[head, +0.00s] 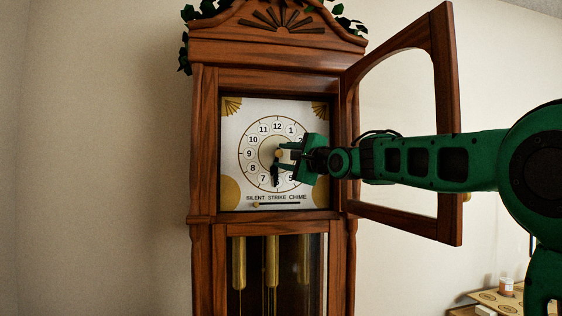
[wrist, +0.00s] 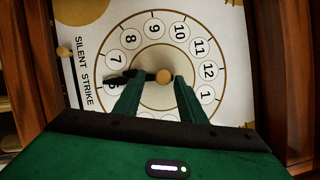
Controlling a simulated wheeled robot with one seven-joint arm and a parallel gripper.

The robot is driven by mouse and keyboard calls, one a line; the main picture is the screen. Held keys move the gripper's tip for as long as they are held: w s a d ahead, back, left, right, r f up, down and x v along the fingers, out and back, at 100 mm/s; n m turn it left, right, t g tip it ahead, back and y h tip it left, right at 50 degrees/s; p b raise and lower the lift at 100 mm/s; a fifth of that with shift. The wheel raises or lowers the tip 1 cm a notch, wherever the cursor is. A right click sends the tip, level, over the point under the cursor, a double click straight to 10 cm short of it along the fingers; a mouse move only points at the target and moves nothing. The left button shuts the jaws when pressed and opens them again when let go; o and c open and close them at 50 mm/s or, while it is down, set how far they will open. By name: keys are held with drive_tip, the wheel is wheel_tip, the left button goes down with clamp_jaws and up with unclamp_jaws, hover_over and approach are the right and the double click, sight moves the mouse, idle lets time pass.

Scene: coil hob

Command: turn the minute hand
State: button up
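The clock dial (head: 255,128) is white with numbers in circles; it also shows turned sideways in the wrist view (wrist: 153,45). A black hand (head: 275,178) points down near the 6; in the wrist view the black hand (wrist: 118,79) runs left from the brass hub (wrist: 164,76). I see only one hand clearly and cannot tell whether another lies hidden. My gripper (head: 286,154) is at the dial from the right. In the wrist view its green fingers (wrist: 160,78) are apart, either side of the hub. The left finger overlaps the black hand; contact is unclear.
The arched glass door (head: 447,190) stands open to the right, with my arm crossing in front of it. The wooden case (head: 204,150) frames the dial. A slider knob (head: 256,205) is below it. Brass weights (head: 239,262) hang underneath. A small table (head: 490,300) stands lower right.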

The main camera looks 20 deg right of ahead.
drive_tip(key=shift+r, duration=0.55)
drive_tip(key=shift+o, duration=0.4)
drive_tip(key=r, duration=0.2)
drive_tip(key=a+r, duration=0.1)
drive_tip(key=r, duration=0.1)
drive_tip(key=shift+s+a, duration=0.1)
drive_tip(key=shift+s, duration=0.1)
drive_tip(key=s+a+r, duration=0.1)
drive_tip(key=a+r, duration=0.1)
drive_tip(key=a, duration=0.1)
drive_tip(key=s+a+r, duration=0.2)
drive_tip(key=a, duration=0.1)
drive_tip(key=s+a+r, duration=0.2)
drive_tip(key=shift+s+a, duration=0.25)
drive_tip(key=shift+a, duration=0.15)
drive_tip(key=shift+c, duration=0.4)
